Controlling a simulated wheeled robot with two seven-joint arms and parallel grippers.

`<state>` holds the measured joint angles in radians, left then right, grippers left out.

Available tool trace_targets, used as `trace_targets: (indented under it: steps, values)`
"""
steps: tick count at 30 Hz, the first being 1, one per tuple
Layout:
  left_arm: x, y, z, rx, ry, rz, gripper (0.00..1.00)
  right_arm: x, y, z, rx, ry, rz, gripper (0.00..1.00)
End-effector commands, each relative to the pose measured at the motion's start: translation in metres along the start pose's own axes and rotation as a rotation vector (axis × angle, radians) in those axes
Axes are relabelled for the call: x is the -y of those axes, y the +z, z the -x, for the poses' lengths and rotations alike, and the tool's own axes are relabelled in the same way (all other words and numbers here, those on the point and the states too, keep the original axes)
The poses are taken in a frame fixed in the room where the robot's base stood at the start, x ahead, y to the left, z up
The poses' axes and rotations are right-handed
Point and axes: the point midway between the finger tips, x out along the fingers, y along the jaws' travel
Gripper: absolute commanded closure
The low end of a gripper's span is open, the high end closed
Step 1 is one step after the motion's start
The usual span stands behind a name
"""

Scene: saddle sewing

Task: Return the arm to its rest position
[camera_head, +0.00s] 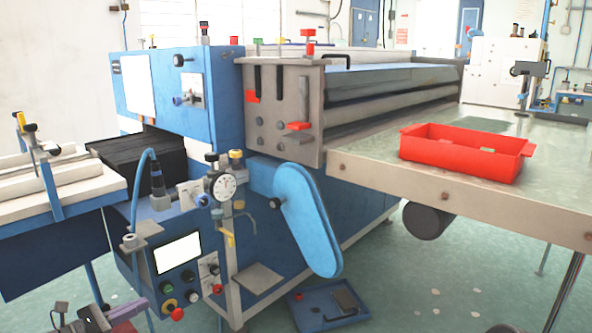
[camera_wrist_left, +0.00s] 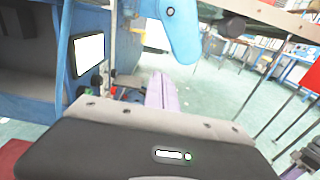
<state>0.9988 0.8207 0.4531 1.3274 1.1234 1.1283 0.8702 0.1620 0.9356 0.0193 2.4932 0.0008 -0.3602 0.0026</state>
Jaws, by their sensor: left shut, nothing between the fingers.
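My left gripper (camera_head: 97,319) shows at the bottom left edge of the head view, low in front of the blue machine and partly cut off by the frame. In the left wrist view its pale lilac fingers (camera_wrist_left: 160,92) are together, with nothing between them.
The large blue machine (camera_head: 180,95) has a dial gauge (camera_head: 222,185) and control panel facing me. A blue tray (camera_head: 328,305) lies on the floor. A red bin (camera_head: 465,155) stands on the right table (camera_head: 375,168). A blue rounded cover (camera_head: 308,220) juts out.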

Motion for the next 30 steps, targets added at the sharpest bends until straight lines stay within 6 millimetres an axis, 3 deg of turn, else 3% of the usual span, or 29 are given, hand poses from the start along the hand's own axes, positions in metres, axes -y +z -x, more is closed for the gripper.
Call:
trace_targets:
  steps: [8,14,17,20,23,27,30]
  values:
    - [0.029,-0.039,-0.025,-0.100,-0.050,-0.023,1.00,0.001,-0.001,0.000,-0.001,-0.001,0.001,0.66]
    - [0.070,-0.085,-0.050,-0.222,-0.124,-0.072,1.00,0.001,-0.001,0.000,-0.001,-0.001,0.001,0.66]
    - [0.100,-0.116,-0.062,-0.303,-0.182,-0.117,1.00,0.000,-0.001,0.000,-0.001,-0.001,0.001,0.66]
    - [0.141,-0.153,-0.073,-0.401,-0.265,-0.187,1.00,0.000,-0.001,0.000,-0.001,-0.001,0.001,0.66]
    - [0.200,-0.201,-0.077,-0.525,-0.401,-0.312,1.00,0.000,-0.001,0.000,-0.001,-0.001,0.001,0.66]
    - [0.292,-0.267,-0.060,-0.679,-0.656,-0.593,1.00,0.001,-0.001,0.000,-0.001,-0.001,0.001,0.66]
    - [0.347,-0.299,-0.036,-0.730,-0.848,-0.829,1.00,0.001,-0.001,0.000,-0.001,-0.001,0.001,0.66]
